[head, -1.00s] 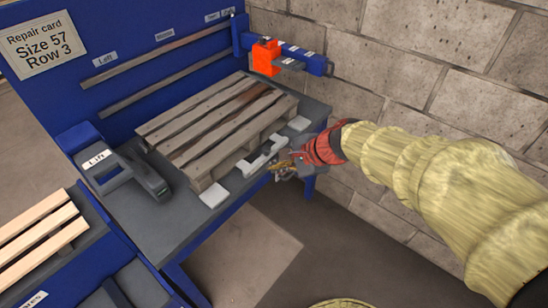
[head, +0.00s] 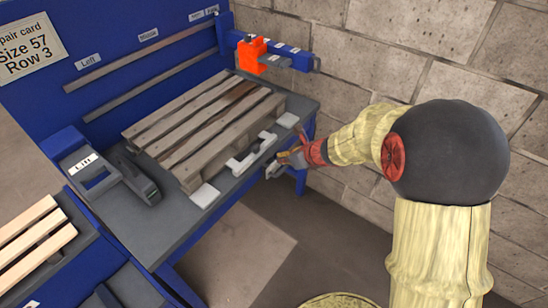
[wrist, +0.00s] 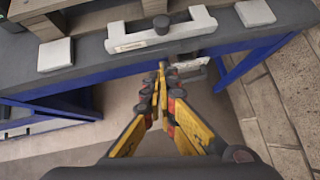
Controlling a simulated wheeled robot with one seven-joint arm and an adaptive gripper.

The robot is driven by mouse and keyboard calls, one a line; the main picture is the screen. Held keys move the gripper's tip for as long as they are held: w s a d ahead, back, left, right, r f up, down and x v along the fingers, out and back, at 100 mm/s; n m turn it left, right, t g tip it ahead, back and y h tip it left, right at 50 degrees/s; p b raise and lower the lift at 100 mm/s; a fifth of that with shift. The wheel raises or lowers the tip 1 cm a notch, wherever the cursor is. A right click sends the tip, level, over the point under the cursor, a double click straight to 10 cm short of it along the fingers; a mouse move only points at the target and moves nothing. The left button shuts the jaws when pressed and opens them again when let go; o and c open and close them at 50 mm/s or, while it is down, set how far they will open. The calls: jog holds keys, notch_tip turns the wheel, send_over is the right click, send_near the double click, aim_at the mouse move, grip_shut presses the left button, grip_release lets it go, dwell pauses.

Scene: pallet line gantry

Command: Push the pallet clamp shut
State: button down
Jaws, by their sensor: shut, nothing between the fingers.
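The wooden pallet (head: 205,125) lies on the grey bench top. A white clamp bar (head: 246,162) with raised ends lies along the pallet's front side, near the bench's front edge. In the wrist view the clamp bar (wrist: 130,40) carries a small label and a dark round knob (wrist: 161,25). A gap of bench top shows between the bar and the pallet there. My gripper (head: 276,168) is at the front edge, right of the bar. In the wrist view my gripper (wrist: 163,68) has its fingertips together and empty, just in front of the bar, seemingly apart from it.
White pads (head: 205,195) and (head: 288,120) flank the bar. A grey lift tool (head: 140,182) stands at the bench's left. An orange block (head: 252,55) sits on a blue rail at the back. A brick wall (head: 400,50) is close on the right. Open floor lies in front.

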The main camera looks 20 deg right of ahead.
aim_at(254, 150)
jog(key=shift+w+a+r+b+x, duration=0.15)
jog(key=shift+w+r+b+x, duration=0.35)
jog(key=shift+x, duration=1.5)
jog(key=shift+w+a+r+b+x, duration=0.15)
jog(key=shift+b+x, duration=0.7)
jog(key=shift+x, duration=1.15)
jog(key=shift+w+a+r+b+x, duration=0.1)
jog(key=shift+w+r+b+x, duration=0.4)
jog(key=shift+x, duration=1.45)
jog(key=shift+s+f, duration=0.15)
jog(key=shift+s, duration=0.15)
jog(key=shift+a, duration=0.1)
jog(key=w+a, duration=0.1)
jog(key=w, duration=0.1)
jog(key=w+a+p, duration=0.1)
jog(key=shift+w+a, duration=0.35)
jog(key=shift+w, duration=0.05)
jog(key=shift+s+d, duration=0.1)
jog(key=shift+d, duration=0.05)
